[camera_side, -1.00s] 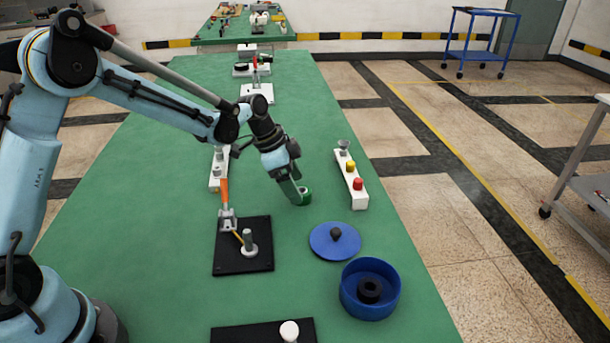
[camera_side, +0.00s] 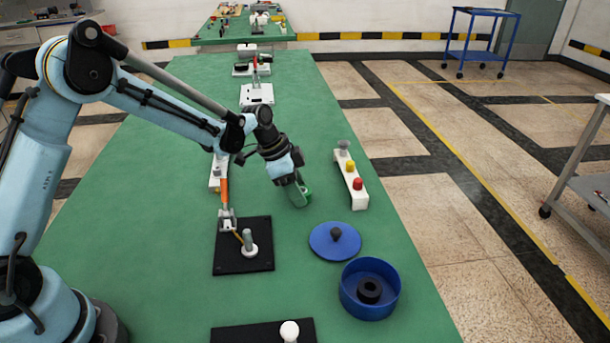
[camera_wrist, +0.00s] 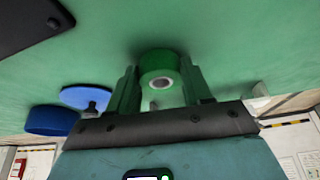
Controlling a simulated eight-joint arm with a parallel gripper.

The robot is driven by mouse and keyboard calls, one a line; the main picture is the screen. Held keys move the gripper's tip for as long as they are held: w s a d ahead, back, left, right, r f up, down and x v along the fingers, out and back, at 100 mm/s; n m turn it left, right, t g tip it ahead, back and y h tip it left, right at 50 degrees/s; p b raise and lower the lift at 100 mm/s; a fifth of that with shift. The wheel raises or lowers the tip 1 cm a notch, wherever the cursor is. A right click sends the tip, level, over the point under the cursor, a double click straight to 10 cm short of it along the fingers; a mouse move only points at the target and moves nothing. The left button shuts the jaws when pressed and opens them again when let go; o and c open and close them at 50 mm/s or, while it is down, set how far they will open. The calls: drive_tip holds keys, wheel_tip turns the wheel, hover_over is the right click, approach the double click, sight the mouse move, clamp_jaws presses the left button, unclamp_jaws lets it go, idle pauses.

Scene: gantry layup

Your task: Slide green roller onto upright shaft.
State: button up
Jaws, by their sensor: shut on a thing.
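The green roller (camera_wrist: 158,66) is between the two fingers of my gripper (camera_wrist: 160,88) in the wrist view, its pale bore facing the camera. In the side view my gripper (camera_side: 299,196) is shut on the roller (camera_side: 306,193), which is partly hidden by the fingers. It is low over the green table; I cannot tell whether it touches the surface. The upright grey shaft (camera_side: 247,238) stands on a white round foot on a black base plate (camera_side: 230,262), to the left of and nearer than my gripper. The shaft is bare above its foot.
An orange-handled clamp (camera_side: 225,196) stands at the black plate's back left edge. A blue lid (camera_side: 322,246) and a blue round bin (camera_side: 386,303) are at the front right. Green table lies clear between gripper and plate.

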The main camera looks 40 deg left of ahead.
drive_tip(key=shift+r, duration=0.1)
wheel_tip(320, 180, up, 4)
drive_tip(key=shift+s+d+r, duration=0.1)
drive_tip(key=shift+d+r, duration=0.05)
drive_tip(key=s+d+r, duration=0.6)
drive_tip(key=d, duration=0.3)
wheel_tip(320, 180, up, 3)
drive_tip(key=m, duration=0.1)
hover_over(244, 249)
drive_tip(key=shift+f, duration=2.9)
drive_tip(key=shift+f, duration=3.05)
drive_tip(key=o, duration=1.1)
